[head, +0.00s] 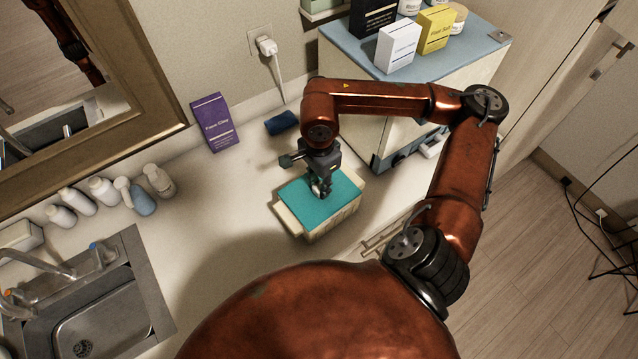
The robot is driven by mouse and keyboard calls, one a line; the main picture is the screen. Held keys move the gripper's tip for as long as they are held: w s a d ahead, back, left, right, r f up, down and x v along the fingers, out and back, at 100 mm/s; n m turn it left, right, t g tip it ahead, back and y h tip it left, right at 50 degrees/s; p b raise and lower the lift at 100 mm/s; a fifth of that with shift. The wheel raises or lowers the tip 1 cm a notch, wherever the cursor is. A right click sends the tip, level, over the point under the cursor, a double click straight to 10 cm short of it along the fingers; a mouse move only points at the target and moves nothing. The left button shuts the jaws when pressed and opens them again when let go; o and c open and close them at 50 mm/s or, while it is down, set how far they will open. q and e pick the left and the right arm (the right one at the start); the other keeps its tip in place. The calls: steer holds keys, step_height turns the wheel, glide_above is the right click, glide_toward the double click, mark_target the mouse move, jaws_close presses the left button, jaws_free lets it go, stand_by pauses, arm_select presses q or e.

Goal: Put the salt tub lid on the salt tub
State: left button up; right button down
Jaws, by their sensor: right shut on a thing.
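The salt tub (332,224) is a cream box on the counter, in the middle of the head view. The teal salt tub lid (301,207) lies flat over its top, with cream parts of the tub showing at its left and right sides. I cannot tell whether the lid touches the rim all round. My right gripper (321,190) points down at the middle of the lid and is shut on it; the fingers hide the part they grip. The tub's inside is hidden under the lid. My left gripper is not in view.
A cabinet (462,75) with several boxes stands at the back right. White bottles (104,191) and a sink (108,318) are at left. Counter left of the tub is clear.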

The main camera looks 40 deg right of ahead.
steer(key=c, duration=1.5)
jaws_free()
steer(key=shift+c, duration=0.2)
steer(key=shift+r+p, duration=2.1)
steer(key=shift+r, duration=1.95)
step_height(320, 180, up, 12)
